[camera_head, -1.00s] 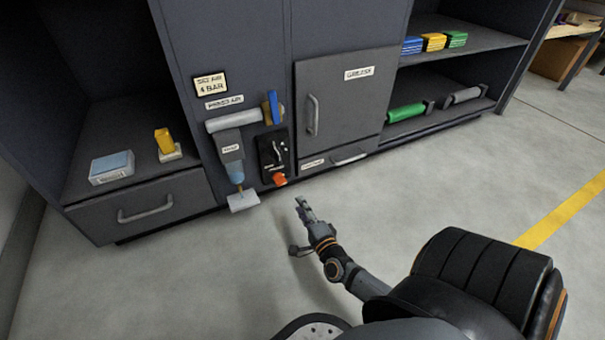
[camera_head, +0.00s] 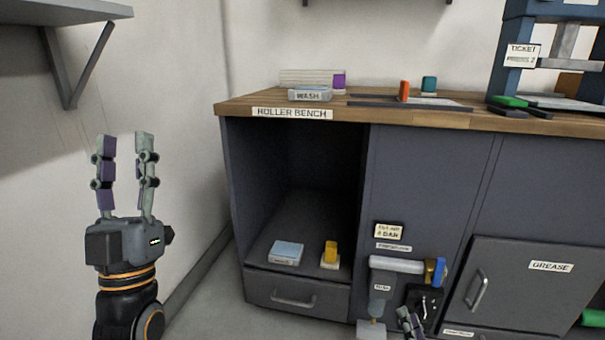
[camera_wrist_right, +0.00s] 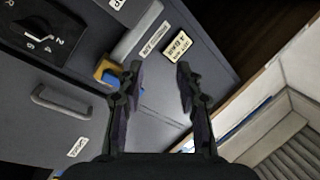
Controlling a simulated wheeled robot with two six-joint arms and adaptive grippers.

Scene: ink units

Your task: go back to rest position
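My left gripper (camera_head: 125,145) stands upright at the left in the head view, fingers apart and empty, in front of the white wall. My right gripper (camera_head: 406,320) shows at the bottom edge of the head view, low in front of the bench cabinet. In the right wrist view its fingers (camera_wrist_right: 157,72) are apart with nothing between them. The cabinet front with its labels and the blue and yellow valve (camera_wrist_right: 115,76) lies beyond those fingers.
The roller bench (camera_head: 400,118) has a wooden top with a wash box (camera_head: 310,94) on it. A wall shelf (camera_head: 60,12) hangs above my left gripper. The grease door (camera_head: 520,290) is shut. A blue-topped box (camera_head: 286,252) and a yellow item (camera_head: 331,250) sit in the open bay.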

